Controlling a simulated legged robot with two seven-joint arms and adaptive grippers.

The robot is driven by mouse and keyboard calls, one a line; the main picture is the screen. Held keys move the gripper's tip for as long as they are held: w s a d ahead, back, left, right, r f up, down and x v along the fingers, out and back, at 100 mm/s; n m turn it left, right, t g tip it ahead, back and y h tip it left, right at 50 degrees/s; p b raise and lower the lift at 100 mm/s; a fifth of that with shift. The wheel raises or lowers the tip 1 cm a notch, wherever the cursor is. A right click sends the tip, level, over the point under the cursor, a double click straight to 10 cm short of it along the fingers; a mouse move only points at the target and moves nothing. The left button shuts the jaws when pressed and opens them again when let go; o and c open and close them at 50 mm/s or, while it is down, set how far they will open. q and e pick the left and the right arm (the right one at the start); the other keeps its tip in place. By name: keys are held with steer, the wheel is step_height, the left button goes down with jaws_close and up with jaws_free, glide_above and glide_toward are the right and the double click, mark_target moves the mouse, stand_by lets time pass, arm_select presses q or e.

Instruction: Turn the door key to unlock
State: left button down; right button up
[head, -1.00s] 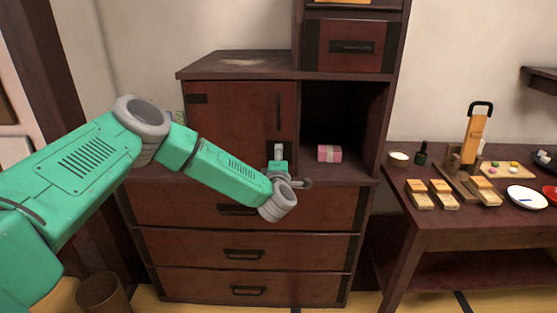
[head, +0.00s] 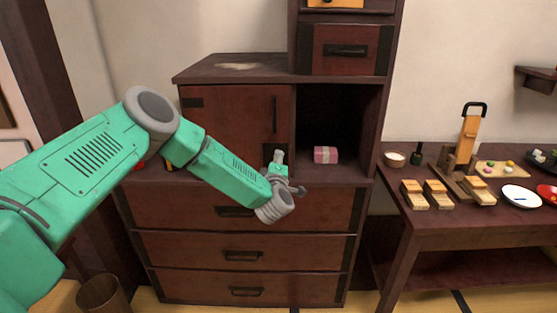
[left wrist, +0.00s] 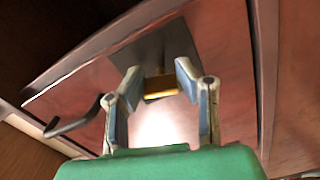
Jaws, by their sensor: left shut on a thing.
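The cabinet door (head: 228,125) is a reddish-brown panel, closed, at the upper left of the cabinet. In the left wrist view, a yellow key (left wrist: 160,87) sits at a dark lock plate (left wrist: 150,52) on that door. My left gripper (left wrist: 159,72) is shut on the key, with one finger on each side of it. In the head view, the left gripper (head: 279,156) is at the lower right of the door, and it hides the key and most of the lock plate. My right gripper is not in view.
A dark bar handle (left wrist: 75,125) stands out from the door beside the gripper. Right of the door is an open compartment with a pink box (head: 325,155). A side table (head: 440,222) with wooden blocks and dishes stands at the right.

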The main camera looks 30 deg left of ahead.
arm_select(q)
steer(key=m, duration=0.2)
steer(key=a+m+p, duration=0.1)
steer(key=m, duration=0.1)
steer(key=shift+r, duration=0.2)
steer(key=m+p, duration=0.1)
steer(key=m, duration=0.6)
steer(key=shift+d, duration=0.1)
steer(key=shift+f+m+p, duration=0.15)
steer(key=shift+m+p, duration=0.25)
steer(key=shift+m, duration=1.4)
steer(key=shift+f, duration=0.1)
steer(key=c, duration=1.2)
jaws_free()
steer(key=shift+s+d, duration=0.1)
steer(key=shift+d, duration=0.05)
